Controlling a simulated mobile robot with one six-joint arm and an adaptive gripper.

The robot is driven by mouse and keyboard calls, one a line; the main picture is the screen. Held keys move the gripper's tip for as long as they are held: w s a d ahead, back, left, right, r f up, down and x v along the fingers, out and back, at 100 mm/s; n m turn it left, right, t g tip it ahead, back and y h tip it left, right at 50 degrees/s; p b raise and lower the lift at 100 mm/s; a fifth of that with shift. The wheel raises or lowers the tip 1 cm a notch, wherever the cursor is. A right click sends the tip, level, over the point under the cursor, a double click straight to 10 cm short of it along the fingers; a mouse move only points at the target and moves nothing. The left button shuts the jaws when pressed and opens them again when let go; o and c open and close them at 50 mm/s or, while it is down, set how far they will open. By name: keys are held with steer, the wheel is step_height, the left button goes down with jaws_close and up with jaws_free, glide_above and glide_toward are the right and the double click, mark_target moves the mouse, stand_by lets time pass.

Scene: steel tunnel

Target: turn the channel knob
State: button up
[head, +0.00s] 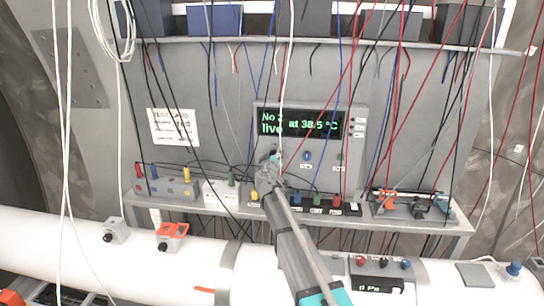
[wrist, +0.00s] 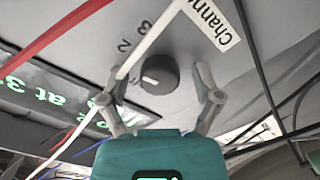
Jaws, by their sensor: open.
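The channel knob (wrist: 160,72) is a dark round dial with a white pointer mark, on a grey panel. A label beginning "Channe" (wrist: 212,22) is above it, and the digits 2 and 3 show at its upper left. My gripper (wrist: 161,76) is open, with one finger on each side of the knob. A gap shows between each finger and the knob; depth contact cannot be told. In the head view my gripper (head: 271,170) is at the lower left of the display unit (head: 350,150) and seems to hide the knob.
Red, white, blue and black cables hang across the panel, and a white one (wrist: 150,40) passes close to the knob. The green-lettered screen (head: 298,123) is above my gripper. A shelf with a socket box (head: 165,182) and clamps (head: 415,205) runs below. A white pipe (head: 60,240) crosses in front.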

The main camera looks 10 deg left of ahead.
steer(key=shift+s, duration=0.15)
steer(key=s, duration=1.1)
steer(key=shift+s+a, duration=0.2)
steer(key=shift+s, duration=0.15)
